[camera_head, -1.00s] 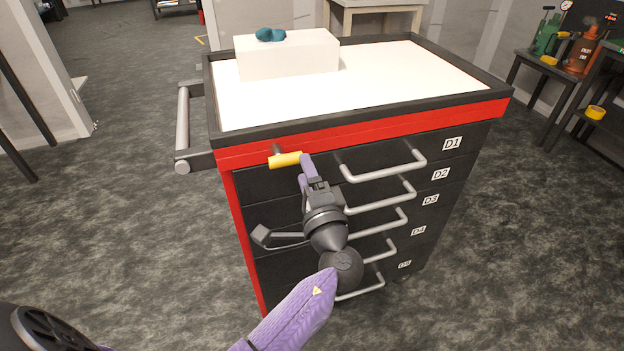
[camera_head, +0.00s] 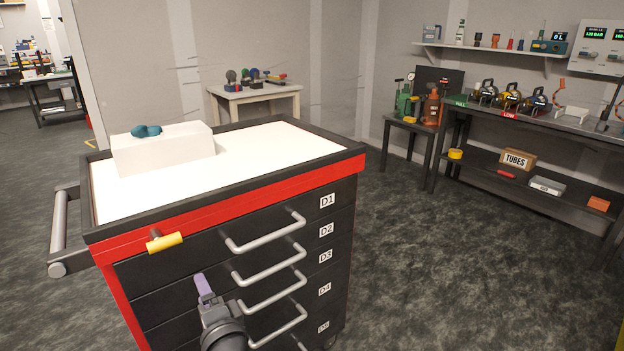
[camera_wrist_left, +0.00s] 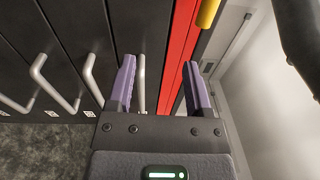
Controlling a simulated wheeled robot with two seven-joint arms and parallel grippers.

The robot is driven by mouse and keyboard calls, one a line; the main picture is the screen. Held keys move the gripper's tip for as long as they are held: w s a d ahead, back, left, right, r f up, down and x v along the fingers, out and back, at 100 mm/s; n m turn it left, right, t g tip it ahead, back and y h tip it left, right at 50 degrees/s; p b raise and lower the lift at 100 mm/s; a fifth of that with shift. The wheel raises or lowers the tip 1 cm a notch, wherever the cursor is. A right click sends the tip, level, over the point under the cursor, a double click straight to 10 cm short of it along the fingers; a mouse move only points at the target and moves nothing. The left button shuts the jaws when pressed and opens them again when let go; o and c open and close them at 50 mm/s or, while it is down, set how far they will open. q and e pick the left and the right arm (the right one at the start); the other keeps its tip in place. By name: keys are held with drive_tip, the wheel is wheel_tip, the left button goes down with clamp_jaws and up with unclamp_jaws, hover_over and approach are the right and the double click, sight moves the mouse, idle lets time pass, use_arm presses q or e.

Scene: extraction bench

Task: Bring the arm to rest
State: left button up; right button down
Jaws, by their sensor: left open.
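My left gripper (camera_head: 203,284) is in front of the left part of the drawer cabinet (camera_head: 262,187), below the yellow handle (camera_head: 164,242) on its red band. In the left wrist view my left gripper (camera_wrist_left: 160,85) shows two purple fingers spread apart with nothing between them. The yellow handle (camera_wrist_left: 208,13) is at the top there, beyond the fingers and apart from them. The rest of my left arm is mostly out of the head view. My right gripper is in neither view.
Drawer handles (camera_head: 265,233) stick out just right of my left gripper. A white block (camera_head: 165,150) with a teal object (camera_head: 146,131) stands on the cabinet top. A side bar (camera_head: 59,222) projects at left. Open floor (camera_head: 430,270) lies right, before a bench (camera_head: 540,130).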

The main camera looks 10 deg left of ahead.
use_arm(q)
drive_tip(key=s+d+f+g+h+p, duration=0.1)
drive_tip(key=s+f+g+h, duration=0.2)
drive_tip(key=f, duration=0.5)
drive_tip(key=s+d+f+g+h+p, duration=0.1)
drive_tip(key=s+f+h, duration=0.1)
drive_tip(key=s+f, duration=0.45)
drive_tip(key=s+d+f+g+h+p, duration=0.1)
drive_tip(key=s+f+g+h, duration=0.15)
drive_tip(key=f, duration=0.55)
drive_tip(key=s+d+f+n+g+h+p, duration=0.1)
drive_tip(key=s+f+n+g+h, duration=0.1)
drive_tip(key=s, duration=1.5)
drive_tip(key=s+d+f+n+g+h+p, duration=0.1)
drive_tip(key=s+f, duration=0.6)
drive_tip(key=s, duration=1.1)
drive_tip(key=n+g+h+p, duration=0.1)
drive_tip(key=n+g+h, duration=0.1)
drive_tip(key=n+g, duration=0.1)
drive_tip(key=shift+s+f+n+g, duration=0.2)
drive_tip(key=shift+n+g, duration=0.1)
drive_tip(key=shift+g, duration=0.35)
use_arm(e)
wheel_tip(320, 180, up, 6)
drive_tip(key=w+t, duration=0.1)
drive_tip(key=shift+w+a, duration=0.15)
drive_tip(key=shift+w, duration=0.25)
use_arm(q)
drive_tip(key=shift+d, duration=0.1)
